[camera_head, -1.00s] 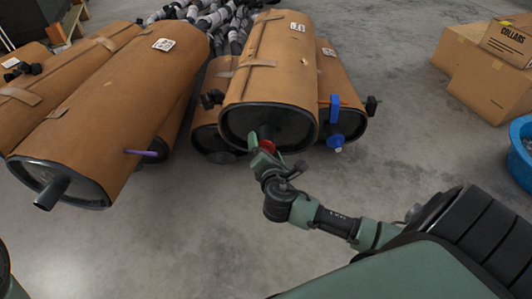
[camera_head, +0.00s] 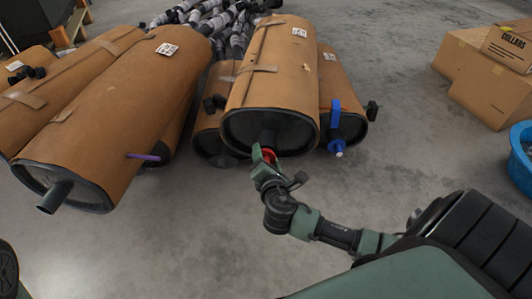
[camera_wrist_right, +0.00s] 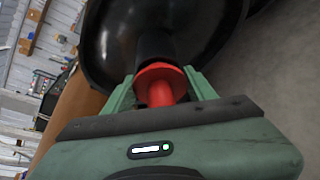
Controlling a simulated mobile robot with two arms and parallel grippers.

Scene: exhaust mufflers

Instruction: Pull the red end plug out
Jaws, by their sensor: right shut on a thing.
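The red end plug (camera_head: 269,153) is at the dark outlet pipe (camera_head: 267,137) of the middle brown muffler (camera_head: 285,70). My right gripper (camera_head: 266,157) is shut on the plug in front of the muffler's black end face. In the right wrist view the plug (camera_wrist_right: 160,86) sits between the two green fingers, its wide flange toward the black pipe (camera_wrist_right: 155,45). I cannot tell how much of the plug is still inside the pipe. My left gripper is not in view.
A large brown muffler (camera_head: 110,110) lies at left with its pipe (camera_head: 54,197) toward me. A smaller muffler at right carries a blue clamp-like part (camera_head: 337,115). Cardboard boxes (camera_head: 485,85) and a blue tub (camera_head: 522,150) stand at right. The grey floor in front is clear.

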